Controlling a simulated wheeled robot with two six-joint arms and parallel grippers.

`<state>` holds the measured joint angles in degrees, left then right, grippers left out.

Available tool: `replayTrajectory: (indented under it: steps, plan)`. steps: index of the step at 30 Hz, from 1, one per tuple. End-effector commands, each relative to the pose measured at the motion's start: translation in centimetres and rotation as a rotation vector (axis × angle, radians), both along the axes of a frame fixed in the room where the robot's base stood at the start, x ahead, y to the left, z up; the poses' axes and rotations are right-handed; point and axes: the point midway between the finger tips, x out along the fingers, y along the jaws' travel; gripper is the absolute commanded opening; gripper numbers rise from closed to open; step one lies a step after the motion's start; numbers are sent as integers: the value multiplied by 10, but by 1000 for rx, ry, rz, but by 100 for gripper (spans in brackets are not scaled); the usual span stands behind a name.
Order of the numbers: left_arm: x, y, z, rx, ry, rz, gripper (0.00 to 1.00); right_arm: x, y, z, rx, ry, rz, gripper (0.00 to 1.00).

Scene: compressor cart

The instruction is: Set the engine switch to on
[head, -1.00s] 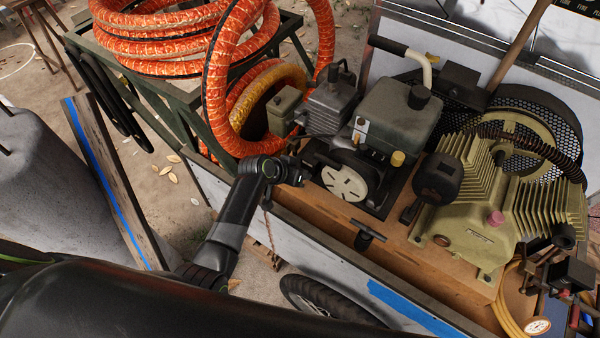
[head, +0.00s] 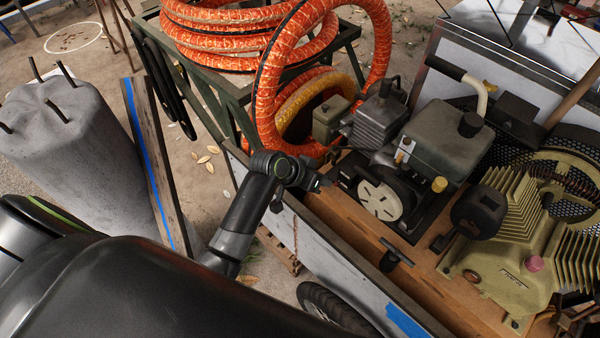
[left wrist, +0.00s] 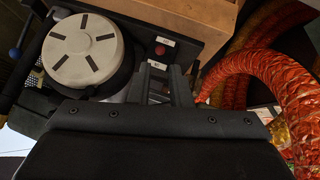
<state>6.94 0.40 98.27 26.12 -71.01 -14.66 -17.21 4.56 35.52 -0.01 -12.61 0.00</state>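The engine (head: 430,140) sits on the cart's wooden deck, with its pale round starter cover (head: 380,200) facing me. The left wrist view shows this starter cover (left wrist: 83,50) at upper left. Beside it is a dark panel with a red round control (left wrist: 160,50) and small white labels, likely the engine switch; its setting is too small to read. My left gripper (head: 322,183) is just left of the engine's lower front. Its dark fingers (left wrist: 165,82) point at the panel below the red control, holding nothing I can make out. Contact is unclear. My right gripper is out of view.
Orange hose coils (head: 265,100) lie on and beside a green metal stand behind my left gripper. The compressor pump (head: 515,240) stands right of the engine. A T-handle (head: 393,255) rises from the deck in front. The cart's side wall (head: 330,262) runs below my gripper.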

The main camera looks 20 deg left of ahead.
Motion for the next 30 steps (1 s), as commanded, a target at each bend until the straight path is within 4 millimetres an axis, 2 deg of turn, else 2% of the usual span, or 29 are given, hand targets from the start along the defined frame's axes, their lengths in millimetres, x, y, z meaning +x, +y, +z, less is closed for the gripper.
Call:
replayTrajectory:
  steps: [9,15,30]
  plan:
    - [-29,24,40,3,-2,1,18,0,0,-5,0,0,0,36]
    - [-41,34,57,2,0,1,18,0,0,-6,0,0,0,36]
    - [-45,37,63,-1,2,0,18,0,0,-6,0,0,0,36]
